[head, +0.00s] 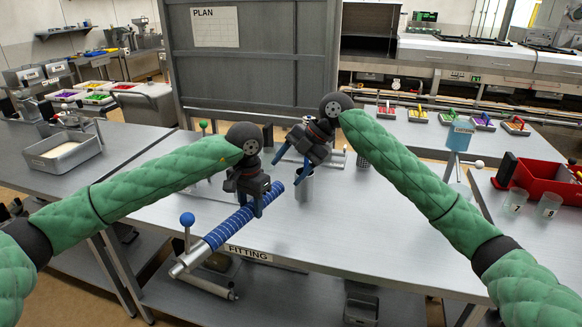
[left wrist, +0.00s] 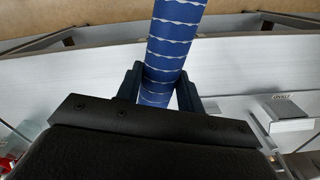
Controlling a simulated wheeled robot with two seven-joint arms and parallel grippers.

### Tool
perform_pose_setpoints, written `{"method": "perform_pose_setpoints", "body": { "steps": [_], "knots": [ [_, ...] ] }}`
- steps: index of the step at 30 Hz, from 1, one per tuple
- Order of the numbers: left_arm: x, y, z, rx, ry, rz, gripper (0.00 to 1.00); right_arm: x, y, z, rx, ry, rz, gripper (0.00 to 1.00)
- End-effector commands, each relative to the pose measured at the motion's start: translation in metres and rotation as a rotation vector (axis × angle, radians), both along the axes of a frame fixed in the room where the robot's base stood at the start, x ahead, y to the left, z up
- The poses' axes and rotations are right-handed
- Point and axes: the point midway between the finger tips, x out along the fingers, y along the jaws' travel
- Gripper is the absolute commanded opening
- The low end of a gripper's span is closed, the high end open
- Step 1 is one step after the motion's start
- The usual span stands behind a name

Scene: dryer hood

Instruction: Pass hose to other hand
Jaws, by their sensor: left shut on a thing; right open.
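The blue hose (head: 240,217) with pale bands slants over the table by the FITTING label in the head view. My left gripper (head: 256,203) is shut on the hose near its upper right part. In the left wrist view the hose (left wrist: 170,60) passes between the two fingers of my left gripper (left wrist: 160,88). My right gripper (head: 293,165) is open and empty, above and right of the left one, apart from the hose. A metal fitting (head: 190,260) with a blue ball handle (head: 187,219) is at the hose's lower left end; whether they are joined I cannot tell.
A metal cup (head: 304,187) stands close to my right gripper on the table (head: 370,225). A grey board (head: 265,70) stands behind. A red bin (head: 545,181) and clear cups (head: 549,205) are at the right. The table's middle right is clear.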

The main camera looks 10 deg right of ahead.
Motion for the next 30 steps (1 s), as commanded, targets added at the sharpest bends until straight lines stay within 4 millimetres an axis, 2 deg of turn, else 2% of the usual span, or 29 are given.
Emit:
{"method": "perform_pose_setpoints", "body": {
  "steps": [21, 30],
  "knots": [
    [0.000, 0.000, 0.001, -0.001, -0.001, 0.000, 0.02, -0.001, 0.060, -0.080, 0.000, 0.002, 0.001, 0.63],
    [0.000, 0.000, 0.001, -0.001, -0.001, 0.000, 0.02, -0.002, 0.070, -0.094, 0.000, 0.001, 0.001, 0.63]
  ]
}}
